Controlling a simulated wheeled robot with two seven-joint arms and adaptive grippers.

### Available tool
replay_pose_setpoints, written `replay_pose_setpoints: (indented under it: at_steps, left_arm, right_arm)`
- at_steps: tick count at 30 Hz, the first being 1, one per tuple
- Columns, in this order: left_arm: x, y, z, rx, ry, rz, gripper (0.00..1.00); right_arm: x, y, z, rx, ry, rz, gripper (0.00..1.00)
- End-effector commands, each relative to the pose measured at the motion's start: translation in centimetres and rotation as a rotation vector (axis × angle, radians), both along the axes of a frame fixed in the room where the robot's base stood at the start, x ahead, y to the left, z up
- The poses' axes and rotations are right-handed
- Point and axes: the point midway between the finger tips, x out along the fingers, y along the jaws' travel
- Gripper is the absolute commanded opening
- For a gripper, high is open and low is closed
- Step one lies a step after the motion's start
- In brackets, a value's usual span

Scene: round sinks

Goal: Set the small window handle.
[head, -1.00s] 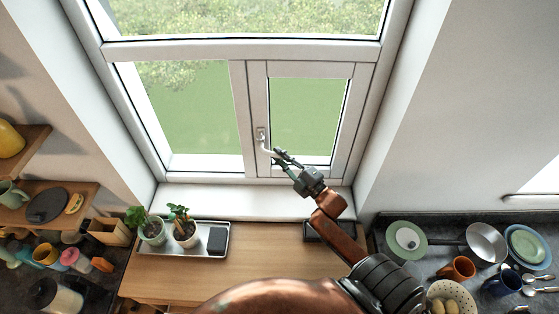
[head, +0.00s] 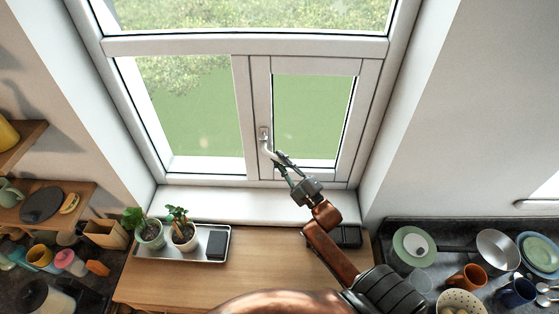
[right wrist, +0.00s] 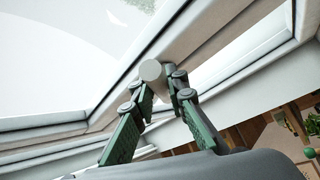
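The small window handle (head: 264,136) is a pale lever on the left stile of the small right-hand sash (head: 312,120). It points steeply down and slightly right, with its lower end by my right fingertips. My right gripper (head: 281,158) reaches up to that lower end. In the right wrist view the handle's round end (right wrist: 152,70) shows at the tips of the green and dark fingers (right wrist: 163,90). A narrow gap shows between the fingers; I cannot tell whether both press on the handle. The sash looks shut in its frame. My left gripper is not in view.
A metal tray (head: 218,252) with two potted plants stands on the wooden counter (head: 260,270) below the sill (head: 220,204). A dark box (head: 347,236) is under my right arm. Dishes (head: 497,250) fill the right counter. Shelves (head: 50,204) stand left.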

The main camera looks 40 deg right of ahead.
Motion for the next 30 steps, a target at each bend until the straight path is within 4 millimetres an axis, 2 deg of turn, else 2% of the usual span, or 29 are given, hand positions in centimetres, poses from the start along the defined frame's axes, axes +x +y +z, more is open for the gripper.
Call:
replay_pose_setpoints:
  at_steps: [8, 17, 23, 30]
  left_arm:
    - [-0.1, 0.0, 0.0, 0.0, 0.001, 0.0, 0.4]
    - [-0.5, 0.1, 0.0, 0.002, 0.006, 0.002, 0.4]
    - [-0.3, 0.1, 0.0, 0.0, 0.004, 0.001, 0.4]
    - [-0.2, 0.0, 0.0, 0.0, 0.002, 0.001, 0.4]
  right_arm:
    - [0.0, 0.0, 0.0, -0.001, 0.001, 0.0, 0.32]
    - [-0.2, 0.0, -0.1, -0.001, 0.001, -0.001, 0.32]
    - [-2.7, -0.2, -1.0, -0.002, 0.005, -0.002, 0.32]
    - [-7.5, -0.5, -2.6, -0.001, 0.005, -0.002, 0.32]
